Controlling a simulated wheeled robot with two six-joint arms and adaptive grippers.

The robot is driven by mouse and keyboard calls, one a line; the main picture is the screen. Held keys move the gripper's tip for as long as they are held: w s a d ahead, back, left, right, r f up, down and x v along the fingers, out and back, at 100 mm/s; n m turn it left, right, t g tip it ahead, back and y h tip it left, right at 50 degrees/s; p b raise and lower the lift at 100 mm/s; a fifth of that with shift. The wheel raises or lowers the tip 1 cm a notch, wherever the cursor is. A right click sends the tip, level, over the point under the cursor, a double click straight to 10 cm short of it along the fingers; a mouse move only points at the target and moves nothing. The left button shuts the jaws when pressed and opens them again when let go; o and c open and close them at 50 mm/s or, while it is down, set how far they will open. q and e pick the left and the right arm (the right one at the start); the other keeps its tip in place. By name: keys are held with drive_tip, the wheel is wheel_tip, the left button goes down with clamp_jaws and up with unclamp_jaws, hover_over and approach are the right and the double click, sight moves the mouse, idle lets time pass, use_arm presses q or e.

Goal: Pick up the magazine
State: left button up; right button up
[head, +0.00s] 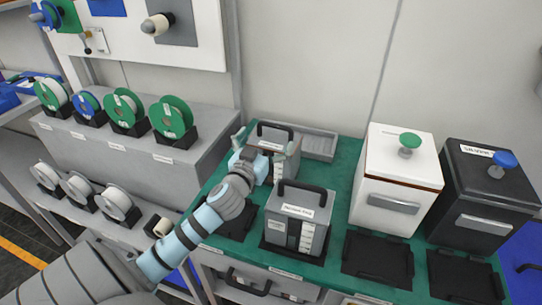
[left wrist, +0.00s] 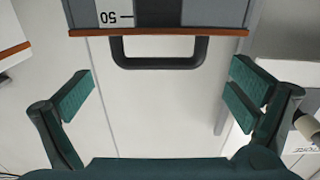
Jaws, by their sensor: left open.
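Two grey box magazines with black top handles stand on the green worktop. The rear magazine (head: 286,157) is partly hidden behind my left gripper (head: 253,162). The front magazine (head: 296,222) stands upright on a black base, with a label and a light scale on its face. In the left wrist view, my gripper (left wrist: 163,88) has its two green-padded fingers wide apart with nothing between them. A magazine's black handle (left wrist: 160,62) hangs inverted just ahead of the fingers, apart from them, with its grey body (left wrist: 200,14) above. My right gripper is not in view.
A white lidded bin (head: 395,178) and a black lidded bin (head: 480,195) stand to the right, with empty black base plates (head: 377,258) before them. A grey tray (head: 318,144) lies behind. Spool shelves (head: 150,140) stand at the left.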

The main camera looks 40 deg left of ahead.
sight(275, 139)
use_arm(q)
drive_tip(key=x, duration=0.4)
drive_tip(key=f+x, duration=0.1)
drive_tip(key=x, duration=0.1)
drive_tip(key=shift+s+r, duration=0.1)
drive_tip(key=shift+s, duration=0.05)
drive_tip(key=c, duration=1.7)
